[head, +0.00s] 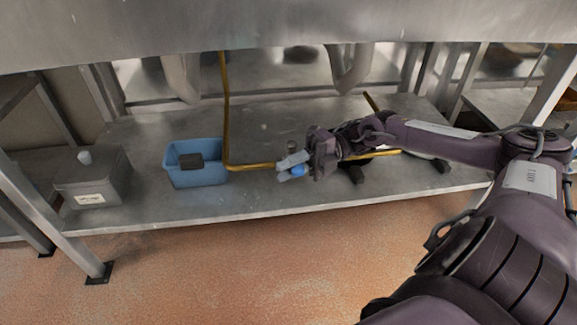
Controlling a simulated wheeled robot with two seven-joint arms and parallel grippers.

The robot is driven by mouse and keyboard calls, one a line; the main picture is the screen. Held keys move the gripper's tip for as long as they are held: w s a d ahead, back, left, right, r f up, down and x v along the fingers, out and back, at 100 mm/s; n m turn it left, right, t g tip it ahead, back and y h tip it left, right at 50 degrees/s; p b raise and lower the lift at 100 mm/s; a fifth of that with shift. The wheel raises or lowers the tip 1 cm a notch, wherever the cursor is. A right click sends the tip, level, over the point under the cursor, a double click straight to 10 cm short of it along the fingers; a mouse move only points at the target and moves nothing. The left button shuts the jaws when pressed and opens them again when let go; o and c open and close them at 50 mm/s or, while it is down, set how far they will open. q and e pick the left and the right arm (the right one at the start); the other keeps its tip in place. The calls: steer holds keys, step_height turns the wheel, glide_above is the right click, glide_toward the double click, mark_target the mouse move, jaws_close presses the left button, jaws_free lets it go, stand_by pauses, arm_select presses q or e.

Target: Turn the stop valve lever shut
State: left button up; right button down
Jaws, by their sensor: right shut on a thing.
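The stop valve sits on a yellow pipe (245,167) that runs down and then along above the lower steel shelf. The blue lever (298,171) of the valve shows between the fingers of my right gripper (292,166). The right gripper reaches in from the right and is shut on the lever. The gripper hides most of the valve body, and the lever's exact angle is hard to tell. My left gripper is not in view.
A blue bin (200,178) with a dark item stands left of the valve. A grey box (93,180) stands farther left. Drain pipes (181,78) hang from the steel sink (280,25) above. The shelf front edge (250,210) is clear.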

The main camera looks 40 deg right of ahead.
steer(key=shift+s, duration=0.1)
steer(key=c, duration=1.3)
jaws_free()
